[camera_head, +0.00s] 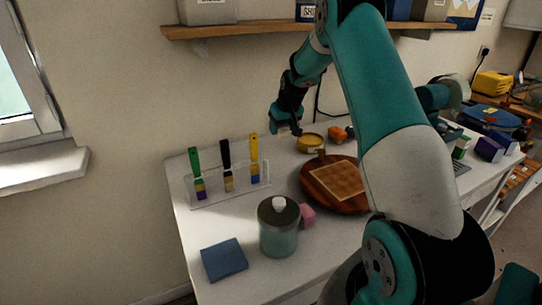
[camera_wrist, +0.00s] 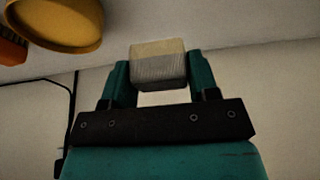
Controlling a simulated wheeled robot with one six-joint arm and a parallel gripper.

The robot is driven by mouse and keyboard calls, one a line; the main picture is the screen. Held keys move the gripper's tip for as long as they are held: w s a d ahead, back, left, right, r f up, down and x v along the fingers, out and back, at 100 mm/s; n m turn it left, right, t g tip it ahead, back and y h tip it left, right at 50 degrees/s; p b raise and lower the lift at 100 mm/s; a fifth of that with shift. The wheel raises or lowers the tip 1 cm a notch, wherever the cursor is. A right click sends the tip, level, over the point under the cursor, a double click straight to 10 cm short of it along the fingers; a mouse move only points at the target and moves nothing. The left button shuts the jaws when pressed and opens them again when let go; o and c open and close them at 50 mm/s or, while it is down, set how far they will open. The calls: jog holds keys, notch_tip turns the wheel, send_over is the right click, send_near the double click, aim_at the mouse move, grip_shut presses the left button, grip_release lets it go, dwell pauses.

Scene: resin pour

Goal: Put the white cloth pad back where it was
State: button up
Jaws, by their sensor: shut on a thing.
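The white cloth pad (camera_wrist: 158,66) shows in the wrist view as a small pale block, cream on one part and ribbed grey on the other. My gripper (camera_wrist: 159,80) is shut on it, with one teal finger at each side. In the head view my gripper (camera_head: 290,130) is raised near the wall, above the back of the white table (camera_head: 199,245), left of the yellow round tin (camera_head: 310,142). The pad is too small there to make out clearly.
A clear rack (camera_head: 232,190) with three brushes stands at the back left. A lidded jar (camera_head: 278,232), a pink block (camera_head: 307,216), a blue cloth (camera_head: 224,260) and a round wooden board (camera_head: 325,198) are nearer. An orange object (camera_head: 337,134) is beside the tin. A shelf (camera_head: 250,29) is above.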

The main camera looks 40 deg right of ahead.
aim_at(281, 136)
notch_tip(281, 136, down, 4)
jog(key=shift+a+r+p, duration=0.1)
jog(key=shift+r+p, duration=0.1)
jog(key=shift+p, duration=0.1)
jog(key=shift+f+p, duration=0.35)
jog(key=shift+f, duration=1.55)
jog(key=shift+f, duration=0.1)
jog(key=shift+f, duration=0.15)
jog(key=o, duration=0.9)
jog(key=shift+r, duration=0.2)
jog(key=b+v, duration=0.1)
jog(key=v, duration=1.1)
jog(key=shift+b, duration=0.4)
